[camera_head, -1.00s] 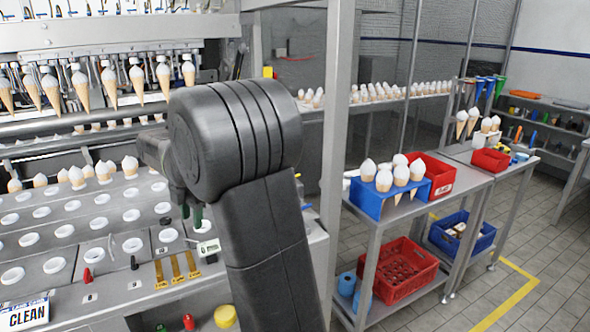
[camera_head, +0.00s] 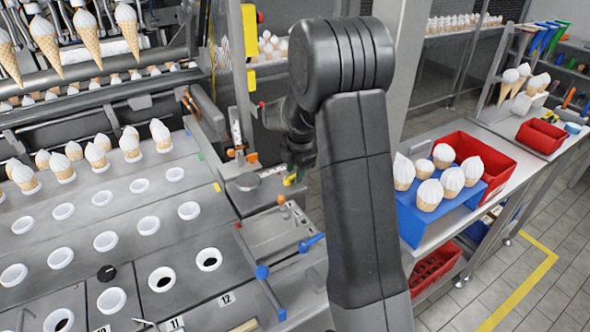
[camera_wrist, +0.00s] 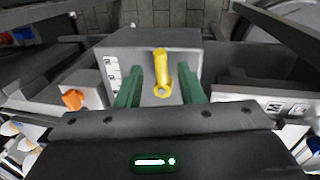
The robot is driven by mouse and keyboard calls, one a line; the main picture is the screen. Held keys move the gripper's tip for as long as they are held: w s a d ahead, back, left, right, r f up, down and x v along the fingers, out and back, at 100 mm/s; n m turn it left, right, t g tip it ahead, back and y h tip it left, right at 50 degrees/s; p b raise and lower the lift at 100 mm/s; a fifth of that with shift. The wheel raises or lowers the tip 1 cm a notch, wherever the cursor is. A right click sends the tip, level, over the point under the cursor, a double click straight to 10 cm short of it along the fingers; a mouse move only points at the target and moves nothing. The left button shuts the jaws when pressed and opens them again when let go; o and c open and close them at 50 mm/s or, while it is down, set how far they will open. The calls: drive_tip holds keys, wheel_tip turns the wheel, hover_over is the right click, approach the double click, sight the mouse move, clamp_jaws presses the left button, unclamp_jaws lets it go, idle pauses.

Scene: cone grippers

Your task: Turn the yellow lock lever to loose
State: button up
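The yellow lock lever (camera_wrist: 161,70) sits on a grey metal block (camera_wrist: 125,50) in the wrist view, with its ring-shaped end toward my gripper. My gripper (camera_wrist: 168,75) has its two green fingers apart, one on each side of the lever. A gap shows between the lever and the left finger; the right finger is close to it, and I cannot tell if it touches. In the head view the yellow lever (camera_head: 290,180) is a small patch beside my gripper (camera_head: 298,172), which is mostly hidden by my arm. The lever's markings are too small to read.
An orange knob (camera_wrist: 73,99) is left of the block in the wrist view. A blue stand (camera_head: 412,216) with cones and a red bin (camera_head: 475,150) are to the right.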

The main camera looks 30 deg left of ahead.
drive_tip(key=shift+s+f, duration=0.1)
drive_tip(key=shift+s, duration=0.1)
drive_tip(key=shift+c, duration=0.4)
clamp_jaws()
